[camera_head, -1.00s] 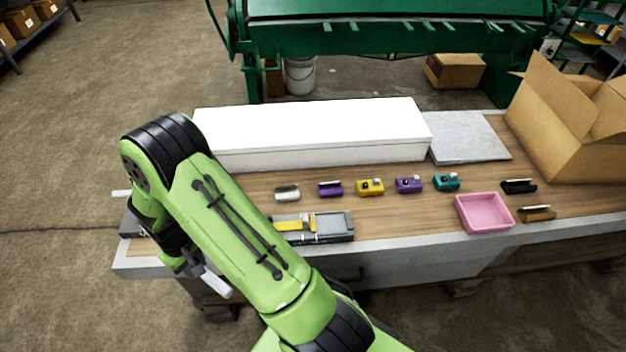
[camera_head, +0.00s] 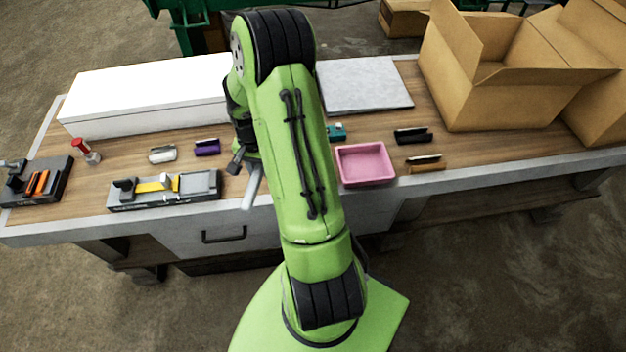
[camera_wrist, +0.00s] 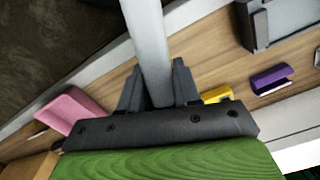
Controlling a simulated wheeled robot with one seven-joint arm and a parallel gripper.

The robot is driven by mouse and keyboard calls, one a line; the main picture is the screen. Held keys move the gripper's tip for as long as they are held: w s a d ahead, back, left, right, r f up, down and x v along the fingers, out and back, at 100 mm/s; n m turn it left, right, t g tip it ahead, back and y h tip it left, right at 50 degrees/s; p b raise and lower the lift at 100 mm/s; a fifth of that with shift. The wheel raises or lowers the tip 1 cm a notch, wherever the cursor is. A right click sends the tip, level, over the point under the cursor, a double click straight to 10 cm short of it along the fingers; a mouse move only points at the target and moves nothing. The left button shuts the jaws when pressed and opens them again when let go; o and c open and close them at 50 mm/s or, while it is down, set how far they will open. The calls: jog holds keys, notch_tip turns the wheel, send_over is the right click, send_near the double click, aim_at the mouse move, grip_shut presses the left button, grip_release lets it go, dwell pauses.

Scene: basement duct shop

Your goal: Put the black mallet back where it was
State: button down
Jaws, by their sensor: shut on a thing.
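My gripper (camera_head: 246,168) is shut on a pale grey handle (camera_head: 252,187), taken to be the mallet's. In the wrist view the handle (camera_wrist: 148,45) runs between the fingers (camera_wrist: 157,88) and out of the top of the picture. No black mallet head shows in either view. The gripper is over the front part of the workbench. A grey tray (camera_head: 205,188) with a yellow strip lies to its left. A dark tray (camera_head: 58,178) with orange pieces lies at the bench's left end. I cannot tell which spot was the mallet's.
A red-topped tool (camera_head: 85,151), a white device (camera_head: 162,154) and a purple device (camera_head: 207,147) stand behind the trays. A pink bin (camera_head: 364,165) lies right of my arm. A long white box (camera_head: 145,100) and open cartons (camera_head: 490,90) stand behind.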

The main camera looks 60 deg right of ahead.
jog(key=s+d+m, duration=0.5)
jog(key=f, duration=0.3)
jog(key=f+b, duration=0.1)
jog(key=f, duration=0.5)
jog(key=shift+s+d+f+b, duration=0.15)
jog(key=shift+d+f+b, duration=0.1)
jog(key=shift+b, duration=0.15)
jog(key=shift+f, duration=0.15)
jog(key=c, duration=0.8)
grip_release()
